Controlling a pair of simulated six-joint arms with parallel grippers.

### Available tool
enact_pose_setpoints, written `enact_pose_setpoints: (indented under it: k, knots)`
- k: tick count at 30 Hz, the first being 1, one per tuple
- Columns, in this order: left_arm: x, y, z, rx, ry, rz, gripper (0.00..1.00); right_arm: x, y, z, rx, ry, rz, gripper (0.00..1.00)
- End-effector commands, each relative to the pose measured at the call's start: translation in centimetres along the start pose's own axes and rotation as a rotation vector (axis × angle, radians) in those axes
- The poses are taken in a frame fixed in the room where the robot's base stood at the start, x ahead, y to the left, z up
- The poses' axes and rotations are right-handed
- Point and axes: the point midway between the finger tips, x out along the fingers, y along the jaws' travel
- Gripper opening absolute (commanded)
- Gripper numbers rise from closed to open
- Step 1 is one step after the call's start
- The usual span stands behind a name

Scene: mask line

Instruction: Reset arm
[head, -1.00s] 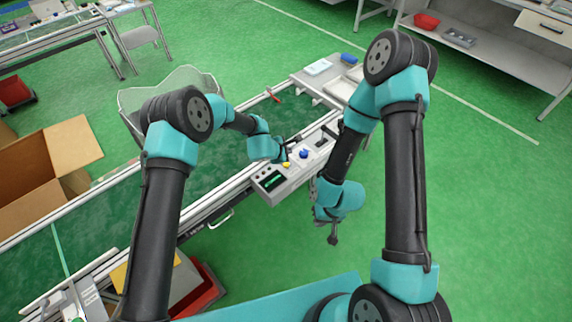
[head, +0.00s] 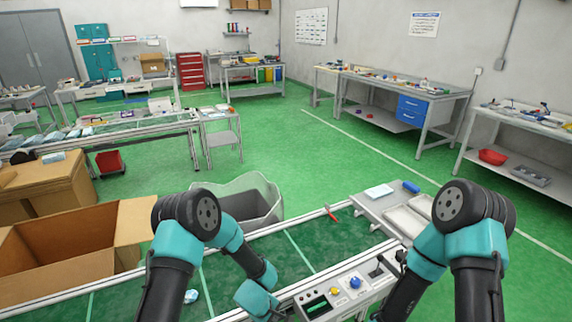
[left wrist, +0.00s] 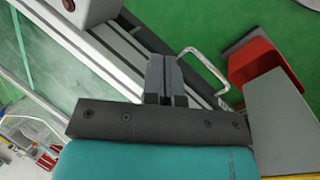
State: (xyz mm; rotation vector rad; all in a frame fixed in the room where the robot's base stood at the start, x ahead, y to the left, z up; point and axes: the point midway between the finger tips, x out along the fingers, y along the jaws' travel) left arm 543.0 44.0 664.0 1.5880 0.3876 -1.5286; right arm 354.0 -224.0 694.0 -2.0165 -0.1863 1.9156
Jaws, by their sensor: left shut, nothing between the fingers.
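My left gripper (head: 286,311) is low in the head view, beside the left end of the control panel (head: 345,287), and is partly cut off by the lower edge. In the left wrist view its two dark fingers (left wrist: 165,80) are together with nothing between them, above the conveyor's metal rail (left wrist: 135,55). My right arm comes in from the right in the head view and bends down out of the picture. Its gripper is hidden below the frame.
The green conveyor (head: 300,245) runs across the front, with a small white-and-blue packet (head: 191,296) on it. A clear-lined grey bin (head: 245,205) stands behind it. An open cardboard box (head: 60,255) is at left. A red bin (left wrist: 262,68) shows near the gripper. Green floor is free beyond.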

Motion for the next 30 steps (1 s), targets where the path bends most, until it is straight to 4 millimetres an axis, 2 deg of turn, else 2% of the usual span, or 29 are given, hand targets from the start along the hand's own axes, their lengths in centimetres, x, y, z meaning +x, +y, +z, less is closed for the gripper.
enact_pose_setpoints:
  k: [1, 6, 10, 15, 18, 21, 30]
  knots:
    - [-1.0, -2.6, -0.9, 0.047, 0.006, -0.030, 0.00, 0.0, 0.0, 0.0, 0.000, 0.000, 0.000, 0.00]
    - [-4.2, -9.9, -2.8, 0.236, 0.009, -0.101, 0.00, 0.0, 0.0, 0.0, 0.000, 0.000, 0.000, 0.00]
    - [-6.7, -14.7, -3.3, 0.379, -0.008, -0.126, 0.00, 0.0, 0.0, 0.0, 0.000, 0.000, 0.000, 0.00]
    - [-10.0, -19.8, -2.6, 0.555, -0.052, -0.118, 0.00, 0.0, 0.0, 0.0, 0.000, 0.000, 0.000, 0.00]
    - [-11.4, -21.7, -1.8, 0.634, -0.078, -0.097, 0.00, 0.0, 0.0, 0.0, 0.000, 0.000, 0.000, 0.00]
    - [-12.3, -22.8, -1.1, 0.683, -0.097, -0.079, 0.00, 0.0, 0.0, 0.0, 0.000, 0.000, 0.000, 0.00]
    - [-12.6, -23.1, -0.8, 0.705, -0.103, -0.069, 0.00, 0.0, 0.0, 0.0, 0.000, 0.000, 0.000, 0.00]
